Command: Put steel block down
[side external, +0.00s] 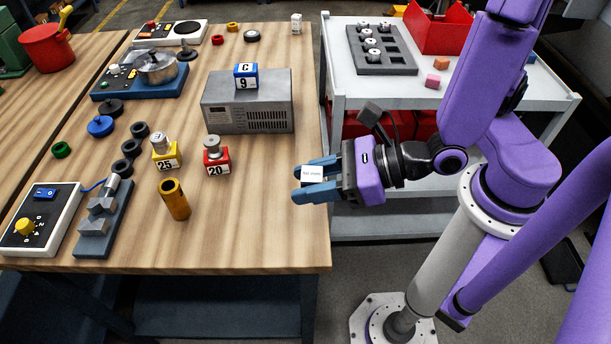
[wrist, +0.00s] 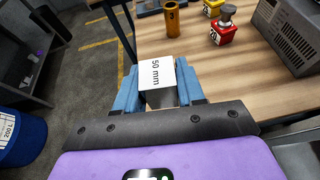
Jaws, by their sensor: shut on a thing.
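My gripper (side external: 318,182) has blue fingers and is shut on the steel block (side external: 312,174), which carries a white label on top. In the wrist view the block (wrist: 157,74) sits between the blue fingers (wrist: 160,88), and its label reads 50 mm. In the side view the gripper is at the right edge of the wooden table (side external: 265,235). The gap between the block and the table top is hard to judge.
A brass cylinder (side external: 174,199), a red block marked 20 (side external: 216,161) and a yellow block marked 25 (side external: 165,157) stand left of my gripper. A grey box (side external: 247,105) is behind. The front right tabletop is clear. A grey cart (side external: 350,95) stands right.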

